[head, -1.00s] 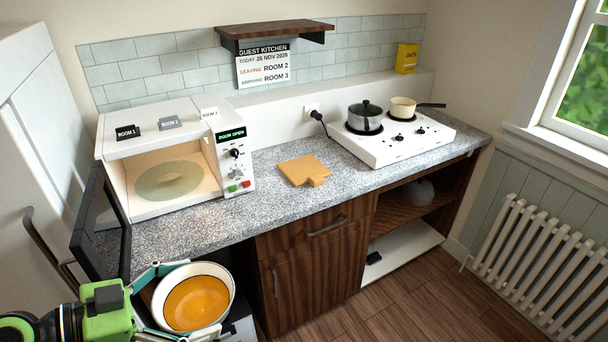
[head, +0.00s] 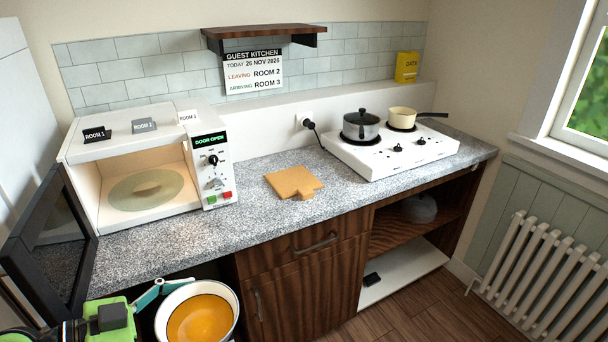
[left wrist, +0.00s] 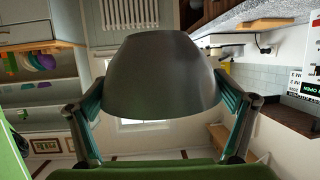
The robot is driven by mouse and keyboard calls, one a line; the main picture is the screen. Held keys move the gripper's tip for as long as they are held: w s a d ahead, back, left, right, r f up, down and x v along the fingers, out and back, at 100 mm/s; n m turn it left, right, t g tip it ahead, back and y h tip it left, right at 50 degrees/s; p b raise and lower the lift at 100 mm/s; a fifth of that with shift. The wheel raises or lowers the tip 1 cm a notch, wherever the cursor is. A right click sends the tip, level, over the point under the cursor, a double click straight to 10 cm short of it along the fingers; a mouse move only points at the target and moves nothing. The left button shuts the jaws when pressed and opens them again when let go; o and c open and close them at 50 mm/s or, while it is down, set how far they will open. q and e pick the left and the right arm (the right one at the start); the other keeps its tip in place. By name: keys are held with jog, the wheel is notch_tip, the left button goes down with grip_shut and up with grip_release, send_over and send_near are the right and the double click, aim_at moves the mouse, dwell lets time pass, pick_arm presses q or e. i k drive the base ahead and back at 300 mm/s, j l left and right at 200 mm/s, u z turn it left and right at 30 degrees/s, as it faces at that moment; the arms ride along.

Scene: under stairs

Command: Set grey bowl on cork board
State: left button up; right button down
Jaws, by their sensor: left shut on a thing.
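The grey bowl (head: 240,308) is at the lower left of the head view, with a pale inside and an orange filling. Its dark grey outside fills the middle of the left wrist view (left wrist: 160,75). My left gripper (head: 160,300) is shut on the bowl, with a finger on each side of it. The bowl is in front of the counter's front edge, and its lower side is cut off by the picture. The cork board (head: 292,182) lies flat and bare on the counter, behind and right of the bowl. My right gripper is not in view.
The microwave (head: 145,134) stands open at the left, its dark door (head: 50,245) swung out over the counter's front. A white hob (head: 395,152) with a lidded pot (head: 361,127) and a cream pan (head: 402,118) stands right of the board. The speckled counter (head: 240,215) before the board is clear.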

aim_at(293, 180)
jog(key=i+l, duration=0.65)
jog(key=l, duration=0.15)
jog(key=i+l, duration=0.65)
jog(key=l, duration=0.2)
